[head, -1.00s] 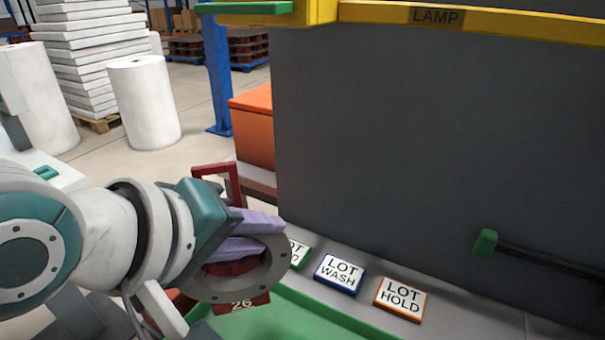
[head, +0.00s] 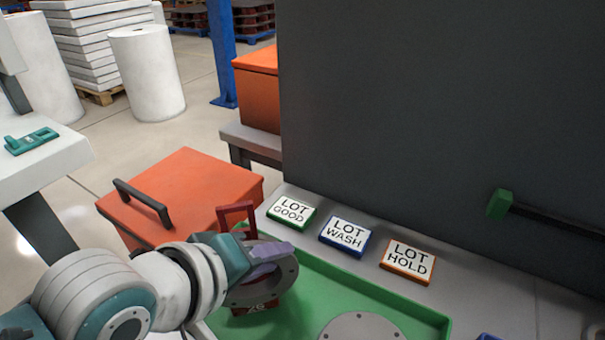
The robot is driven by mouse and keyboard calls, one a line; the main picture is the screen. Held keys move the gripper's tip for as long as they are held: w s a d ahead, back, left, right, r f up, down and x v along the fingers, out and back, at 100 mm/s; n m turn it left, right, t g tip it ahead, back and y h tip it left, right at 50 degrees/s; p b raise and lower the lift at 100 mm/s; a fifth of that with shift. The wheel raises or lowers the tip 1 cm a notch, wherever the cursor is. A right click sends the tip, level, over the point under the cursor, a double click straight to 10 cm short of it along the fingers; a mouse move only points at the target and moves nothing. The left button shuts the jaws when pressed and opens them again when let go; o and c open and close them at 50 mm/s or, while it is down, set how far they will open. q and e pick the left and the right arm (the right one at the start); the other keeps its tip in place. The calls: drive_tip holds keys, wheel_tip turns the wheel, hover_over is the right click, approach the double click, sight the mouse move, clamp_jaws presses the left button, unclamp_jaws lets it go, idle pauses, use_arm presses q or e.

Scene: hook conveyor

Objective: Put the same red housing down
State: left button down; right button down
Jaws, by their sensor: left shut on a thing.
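The gripper and wrist hide part of the housing. It is over the left part of a green tray (head: 375,291), close to the floor of the tray; I cannot tell whether it touches. My right gripper is not in view.
Plates LOT GOOD (head: 291,211), LOT WASH (head: 345,235) and LOT HOLD (head: 407,262) lie behind the tray. A grey disc (head: 362,329) lies in the tray. An orange lidded box (head: 190,185) stands left. A dark grey panel (head: 430,110) rises behind.

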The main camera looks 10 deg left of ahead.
use_arm(q)
drive_tip(key=shift+w, duration=0.1)
drive_tip(key=c, duration=0.7)
unclamp_jaws()
drive_tip(key=shift+f, duration=0.1)
drive_tip(key=shift+o, duration=0.2)
drive_tip(key=s+a+r+m+g+y+p, duration=0.1)
drive_tip(key=s+a+r+m, duration=0.3)
drive_tip(key=s, duration=0.6)
drive_tip(key=s+a+r+m+g+y+p, duration=0.2)
drive_tip(key=s+a+r+m+g, duration=0.2)
drive_tip(key=s, duration=0.6)
drive_tip(key=shift+s+a+r+m+g+y, duration=0.15)
drive_tip(key=shift+a+r+m+g+y, duration=0.3)
drive_tip(key=shift+m, duration=0.65)
drive_tip(key=shift+r, duration=0.1)
